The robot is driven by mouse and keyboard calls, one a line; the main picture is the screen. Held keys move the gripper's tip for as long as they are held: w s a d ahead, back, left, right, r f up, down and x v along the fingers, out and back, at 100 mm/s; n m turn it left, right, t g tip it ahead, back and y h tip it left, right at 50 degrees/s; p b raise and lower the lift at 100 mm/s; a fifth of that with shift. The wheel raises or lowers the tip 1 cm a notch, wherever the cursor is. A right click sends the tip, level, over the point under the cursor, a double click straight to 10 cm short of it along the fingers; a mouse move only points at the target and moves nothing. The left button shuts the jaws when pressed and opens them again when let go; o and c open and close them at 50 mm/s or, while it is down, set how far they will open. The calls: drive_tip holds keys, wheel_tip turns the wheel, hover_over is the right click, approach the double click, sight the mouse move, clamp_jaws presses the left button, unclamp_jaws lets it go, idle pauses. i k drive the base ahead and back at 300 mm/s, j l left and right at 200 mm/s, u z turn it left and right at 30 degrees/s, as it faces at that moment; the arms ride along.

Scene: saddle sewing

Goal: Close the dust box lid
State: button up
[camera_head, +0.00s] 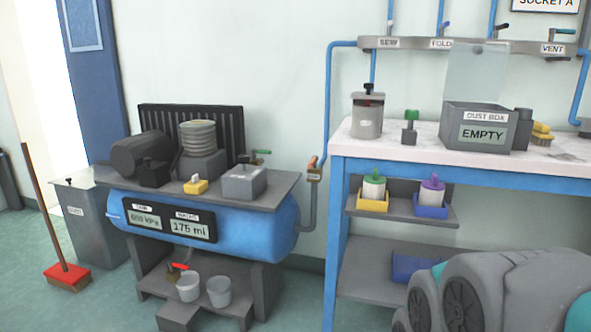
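The grey dust box (456,122) stands on the white-topped workbench at the right. Its front carries a "DUST BOX" label and an "EMPTY" display. Its lid (477,70) is a pale, see-through panel that stands upright from the box's back edge, so the box is open at the top. The inside of the box is mostly hidden by its front wall. My grey arm links show at the bottom right, in front of and below the bench. My gripper is not in view.
On the workbench (375,152), a grey canister (367,116) and a green-topped block (410,128) stand left of the box. A yellow brush (542,133) lies to its right. A pipe rail (400,43) with valves runs above. A blue compressor (255,222) stands left.

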sight(478, 50)
drive_tip(key=i+l, duration=0.1)
drive_tip(key=l, duration=0.2)
drive_tip(key=i+l+z, duration=0.1)
drive_tip(key=l, duration=0.25)
drive_tip(key=i+l, duration=0.3)
drive_tip(key=l, duration=0.35)
drive_tip(key=z, duration=0.05)
